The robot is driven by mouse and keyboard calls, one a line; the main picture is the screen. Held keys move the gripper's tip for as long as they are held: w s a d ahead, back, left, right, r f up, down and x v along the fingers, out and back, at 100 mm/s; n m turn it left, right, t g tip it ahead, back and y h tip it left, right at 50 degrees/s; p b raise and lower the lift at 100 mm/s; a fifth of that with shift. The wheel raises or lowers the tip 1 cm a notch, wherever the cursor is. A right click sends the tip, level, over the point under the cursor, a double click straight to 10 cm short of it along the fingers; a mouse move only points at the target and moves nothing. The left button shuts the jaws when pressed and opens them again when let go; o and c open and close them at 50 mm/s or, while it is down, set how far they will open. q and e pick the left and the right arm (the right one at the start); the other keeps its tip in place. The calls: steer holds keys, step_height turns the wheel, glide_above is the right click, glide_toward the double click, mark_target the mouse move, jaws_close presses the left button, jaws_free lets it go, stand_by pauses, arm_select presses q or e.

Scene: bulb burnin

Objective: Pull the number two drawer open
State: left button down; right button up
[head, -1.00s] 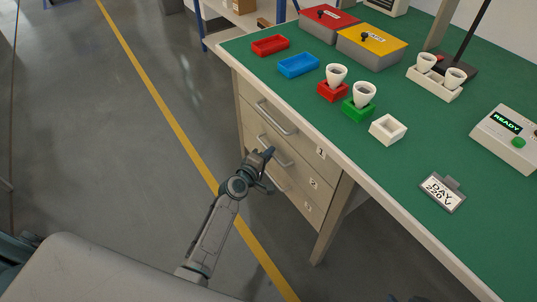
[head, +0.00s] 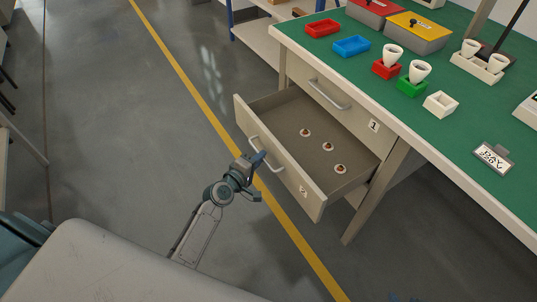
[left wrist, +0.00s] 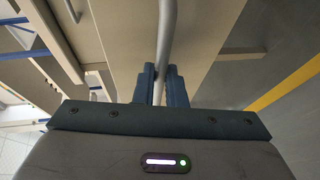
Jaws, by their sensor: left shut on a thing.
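The number two drawer (head: 284,170) is pulled well out from the workbench in the head view, its tray showing. Inside lie several small round white pieces with dark reddish centres (head: 327,146), apart from each other. My left gripper (head: 260,158) is at the drawer's bar handle (head: 268,165). In the left wrist view the two blue fingers (left wrist: 161,82) are shut on the handle bar (left wrist: 165,40). My right gripper is not in view.
The number one drawer (head: 340,110) above is shut. The green bench top (head: 455,125) holds red (head: 323,28) and blue (head: 351,46) trays, white cups in red and green holders, an empty white holder (head: 440,104) and a sign (head: 493,158). Open floor lies to the left.

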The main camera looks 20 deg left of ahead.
arm_select(q)
steer(key=s+a+b, duration=0.1)
steer(key=s+a, duration=0.4)
steer(key=s, duration=0.2)
steer(key=shift+a, duration=0.25)
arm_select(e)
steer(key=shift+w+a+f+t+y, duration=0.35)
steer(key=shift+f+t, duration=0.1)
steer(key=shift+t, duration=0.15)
arm_select(q)
steer(key=c, duration=1.5)
jaws_free()
